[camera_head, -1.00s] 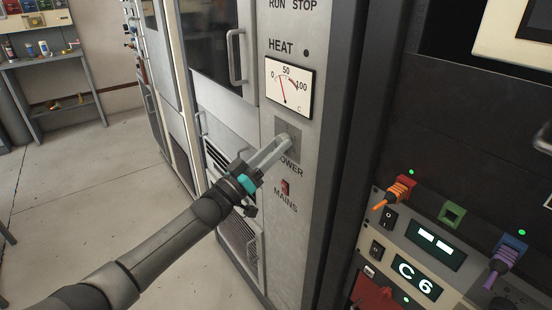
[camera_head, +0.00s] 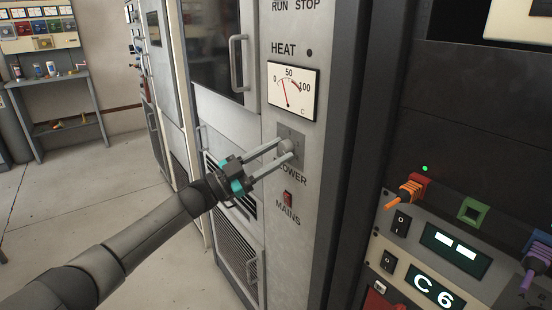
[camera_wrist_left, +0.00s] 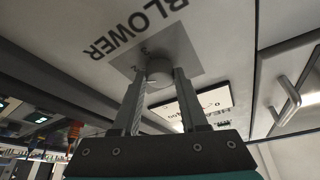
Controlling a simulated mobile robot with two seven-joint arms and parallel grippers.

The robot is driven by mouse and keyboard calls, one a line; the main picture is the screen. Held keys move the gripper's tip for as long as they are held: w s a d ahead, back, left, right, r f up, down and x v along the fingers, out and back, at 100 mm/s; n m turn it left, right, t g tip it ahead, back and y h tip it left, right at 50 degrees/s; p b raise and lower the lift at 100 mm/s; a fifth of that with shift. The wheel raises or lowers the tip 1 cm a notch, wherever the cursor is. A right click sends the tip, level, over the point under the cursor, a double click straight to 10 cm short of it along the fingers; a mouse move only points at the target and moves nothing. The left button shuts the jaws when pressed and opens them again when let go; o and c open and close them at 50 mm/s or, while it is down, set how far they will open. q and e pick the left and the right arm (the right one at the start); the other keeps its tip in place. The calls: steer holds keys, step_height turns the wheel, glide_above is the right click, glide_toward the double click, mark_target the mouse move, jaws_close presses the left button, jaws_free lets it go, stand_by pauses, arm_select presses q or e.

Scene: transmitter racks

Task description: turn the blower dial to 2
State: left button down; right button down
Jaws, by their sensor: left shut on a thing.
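The blower dial (camera_head: 287,147) is a grey round knob on a square plate (camera_head: 291,133) on the light rack panel, above the partly hidden BLOWER label. It also shows in the left wrist view (camera_wrist_left: 159,73). My left gripper (camera_head: 286,150) reaches in from the left with its two fingers on either side of the dial, shut on it. In the left wrist view the fingertips (camera_wrist_left: 160,75) sit at the knob's two sides. The dial's pointer and exact setting cannot be made out. My right gripper is not in view.
The heat gauge (camera_head: 290,91) is above the dial, and the red mains switch (camera_head: 288,198) is below it. A door handle (camera_head: 238,63) stands out to the left. At right is a rack unit with plugged orange (camera_head: 404,193) and purple connectors.

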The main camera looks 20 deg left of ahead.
arm_select(q)
steer(key=shift+m+g, duration=0.4)
steer(key=shift+m, duration=0.1)
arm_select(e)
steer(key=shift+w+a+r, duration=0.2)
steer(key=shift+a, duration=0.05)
arm_select(q)
steer(key=shift+c, duration=2.2)
jaws_free()
steer(key=shift+s+a+f, duration=0.15)
steer(key=shift+s+a, duration=0.05)
steer(key=shift+a, duration=0.05)
steer(key=p+v, duration=0.1)
steer(key=v, duration=1.3)
steer(key=shift+a+f, duration=0.2)
steer(key=shift+f, duration=0.05)
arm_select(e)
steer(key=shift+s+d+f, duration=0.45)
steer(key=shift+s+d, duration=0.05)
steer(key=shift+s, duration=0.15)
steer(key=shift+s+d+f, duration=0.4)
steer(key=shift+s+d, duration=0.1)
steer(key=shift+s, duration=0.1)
arm_select(q)
steer(key=shift+s, duration=0.1)
